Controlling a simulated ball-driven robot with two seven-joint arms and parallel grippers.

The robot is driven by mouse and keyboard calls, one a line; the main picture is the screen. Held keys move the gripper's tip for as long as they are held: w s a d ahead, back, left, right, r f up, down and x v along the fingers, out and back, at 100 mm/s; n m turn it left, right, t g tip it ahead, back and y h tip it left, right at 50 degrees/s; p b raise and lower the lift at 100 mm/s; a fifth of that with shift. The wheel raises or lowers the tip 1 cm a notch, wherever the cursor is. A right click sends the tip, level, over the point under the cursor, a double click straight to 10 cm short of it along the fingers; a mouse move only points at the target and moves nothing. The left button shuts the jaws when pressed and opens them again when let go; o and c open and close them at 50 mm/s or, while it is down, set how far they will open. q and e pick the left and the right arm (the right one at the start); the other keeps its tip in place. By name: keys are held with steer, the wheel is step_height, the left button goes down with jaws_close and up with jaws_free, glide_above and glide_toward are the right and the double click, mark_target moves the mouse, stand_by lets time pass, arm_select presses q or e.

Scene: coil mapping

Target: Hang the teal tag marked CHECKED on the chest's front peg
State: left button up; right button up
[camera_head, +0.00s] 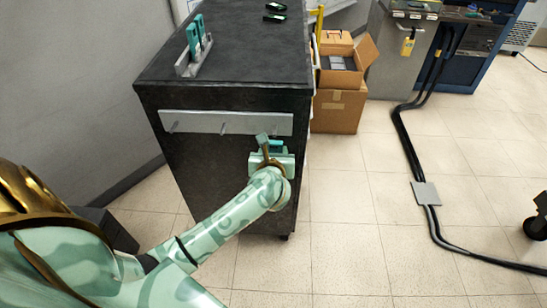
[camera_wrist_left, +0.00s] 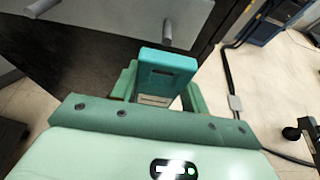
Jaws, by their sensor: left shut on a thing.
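The dark chest (camera_head: 190,94) has a grey rail (camera_head: 200,119) across the top of its front, with short grey pegs such as the one at the left (camera_head: 172,127). My left gripper (camera_head: 272,150) is just below the right end of the rail. It is shut on a teal tag (camera_wrist_left: 168,65), which stands up between the fingers in the left wrist view. A peg (camera_wrist_left: 168,36) shows just beyond the tag, apart from it in the picture. The tag's lettering is not readable. My right gripper is not in view.
Cardboard boxes (camera_head: 338,108) stand right of the chest. A black cable (camera_head: 407,150) crosses the floor; tiles between are clear.

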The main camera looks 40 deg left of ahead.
mark_target(274, 133)
arm_select(q)
steer(key=shift+w+a, duration=0.45)
steer(key=shift+w, duration=0.3)
stand_by(0.9)
steer(key=shift+w+a+b, duration=0.4)
steer(key=shift+w+a, duration=0.25)
steer(key=shift+w, duration=0.35)
steer(key=shift+w+a+b, duration=0.4)
steer(key=shift+w+a, duration=0.2)
steer(key=shift+w, duration=0.35)
steer(key=shift+w+a+r, duration=0.1)
steer(key=shift+w+r, duration=0.05)
steer(key=shift+r, duration=0.05)
steer(key=shift+r, duration=0.15)
steer(key=shift+a, duration=0.1)
